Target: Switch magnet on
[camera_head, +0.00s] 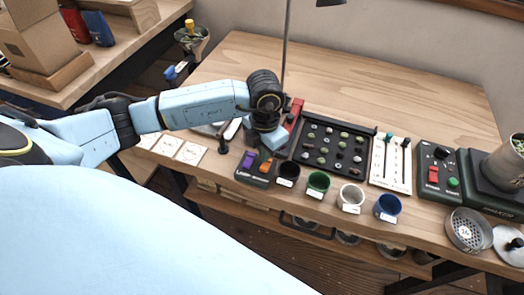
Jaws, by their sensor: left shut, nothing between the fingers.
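A dark switch box (257,181) stands at the front edge of the wooden table, with a purple switch (249,160) on the left and an orange one (266,165) on the right. White lettering runs along its front, too small to read surely. My left gripper (265,147) points down just above and behind this box. It is shut and empty, and its wrist and fingers hide part of what lies behind. I cannot tell whether the fingertips touch the box. My right gripper is out of view.
Black, green, white and blue cups (388,206) stand right of the box. Behind them is a black tray (310,167) of small samples. A white slider panel (391,164) and another box with a red switch (433,173) are further right. The back of the table is clear.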

